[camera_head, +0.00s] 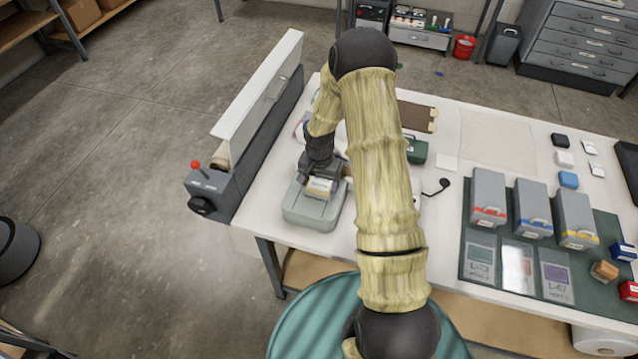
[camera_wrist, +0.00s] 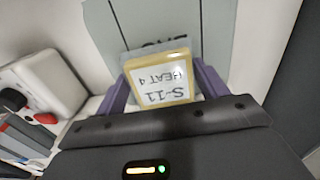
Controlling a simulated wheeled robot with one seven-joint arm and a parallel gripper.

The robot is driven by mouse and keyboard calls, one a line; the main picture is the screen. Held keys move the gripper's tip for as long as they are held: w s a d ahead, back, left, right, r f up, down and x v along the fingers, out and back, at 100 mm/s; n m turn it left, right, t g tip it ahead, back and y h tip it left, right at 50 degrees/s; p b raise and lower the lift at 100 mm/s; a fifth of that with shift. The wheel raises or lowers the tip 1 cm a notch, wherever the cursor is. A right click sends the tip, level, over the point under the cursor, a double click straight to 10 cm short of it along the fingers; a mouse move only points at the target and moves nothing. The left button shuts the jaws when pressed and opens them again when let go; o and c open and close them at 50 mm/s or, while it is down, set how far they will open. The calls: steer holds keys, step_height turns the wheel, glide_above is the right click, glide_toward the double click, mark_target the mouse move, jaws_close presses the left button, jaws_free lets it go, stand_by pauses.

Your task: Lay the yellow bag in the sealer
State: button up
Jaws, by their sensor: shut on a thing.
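The yellow bag (camera_head: 320,187) is a small yellow-edged packet with a white label. In the wrist view the bag (camera_wrist: 160,76) shows "S-11 HEAT 4" upside down. My gripper (camera_head: 319,182) is shut on it, with a purple finger on either side. The bag is over a grey flat-topped unit (camera_head: 308,213) on the table; I cannot tell whether they touch. A long grey machine (camera_head: 238,178) with a raised pale lid, a red-knobbed lever and a black dial stands at the table's left end. It looks like the sealer, though no name is readable.
My arm hides part of the table middle. A green case (camera_head: 417,151) and a brown board (camera_head: 415,116) lie behind it. Grey boxes (camera_head: 487,195) stand on a dark green mat (camera_head: 448,262) at right. A teal round top (camera_head: 310,325) is in front.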

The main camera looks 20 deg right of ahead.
steer(key=shift+f+b, duration=0.4)
steer(key=shift+f, duration=0.05)
stand_by(0.5)
steer(key=o, duration=1.1)
steer(key=shift+c, duration=0.2)
steer(key=shift+r, duration=0.1)
step_height(320, 180, up, 17)
steer(key=b, duration=0.4)
steer(key=shift+r, duration=0.15)
steer(key=s+a+n+t, duration=0.1)
steer(key=s+a+n, duration=0.1)
steer(key=s, duration=0.7)
steer(key=s+a+r+n+t, duration=0.1)
steer(key=s+a+n, duration=0.1)
steer(key=s+n, duration=0.3)
steer(key=s, duration=0.4)
steer(key=shift+s+a+r+t, duration=0.25)
steer(key=shift+r+t, duration=0.05)
